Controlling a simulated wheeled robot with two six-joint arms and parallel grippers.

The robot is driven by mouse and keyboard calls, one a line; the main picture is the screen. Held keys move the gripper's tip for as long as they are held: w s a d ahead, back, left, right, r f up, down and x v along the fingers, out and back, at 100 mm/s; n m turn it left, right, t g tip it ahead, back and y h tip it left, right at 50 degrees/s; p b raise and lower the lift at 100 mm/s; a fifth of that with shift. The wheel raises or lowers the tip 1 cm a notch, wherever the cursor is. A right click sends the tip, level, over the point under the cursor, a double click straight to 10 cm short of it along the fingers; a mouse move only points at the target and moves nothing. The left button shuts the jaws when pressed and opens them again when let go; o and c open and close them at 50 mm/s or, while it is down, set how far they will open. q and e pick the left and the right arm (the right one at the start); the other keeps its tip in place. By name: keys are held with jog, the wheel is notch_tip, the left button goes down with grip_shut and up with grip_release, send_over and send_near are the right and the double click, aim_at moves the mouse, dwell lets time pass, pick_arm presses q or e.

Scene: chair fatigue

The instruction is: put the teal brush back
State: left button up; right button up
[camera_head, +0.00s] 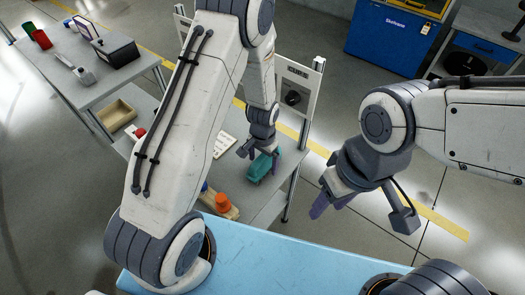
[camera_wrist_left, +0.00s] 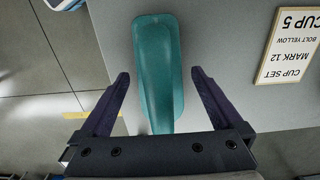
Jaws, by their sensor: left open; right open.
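The teal brush (camera_head: 262,168) lies on the grey workbench, near its right edge. In the left wrist view the brush (camera_wrist_left: 158,60) is a long, smooth teal shape running toward the gripper. My left gripper (camera_head: 261,155) is directly above the brush with its fingers apart. In the left wrist view the left gripper (camera_wrist_left: 160,82) has one dark purple finger on each side of the brush, with gaps between. Its near end is hidden by the gripper body. My right gripper (camera_head: 329,202) hangs open and empty to the right of the workbench.
A printed card (camera_head: 224,146) lies left of the brush; in the wrist view this card (camera_wrist_left: 292,48) reads upside down. An orange object (camera_head: 222,201) stands on a wooden holder toward the blue surface (camera_head: 285,262). A wooden tray (camera_head: 117,115) is farther left. A panel (camera_head: 297,92) stands behind.

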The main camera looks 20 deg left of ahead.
pick_arm(q)
notch_tip(320, 180, up, 11)
jog(key=shift+f, duration=0.15)
jog(key=s+d+r+m, duration=0.2)
jog(key=s+d+r, duration=0.6)
jog(key=s+r, duration=0.3)
jog(key=s+r+h, duration=0.1)
jog(key=s+r, duration=0.3)
jog(key=s, duration=0.6)
jog(key=shift+s+d+m, duration=0.25)
jog(key=shift+s+m, duration=0.15)
jog(key=shift+r+p, duration=0.8)
jog(key=shift+w, duration=0.1)
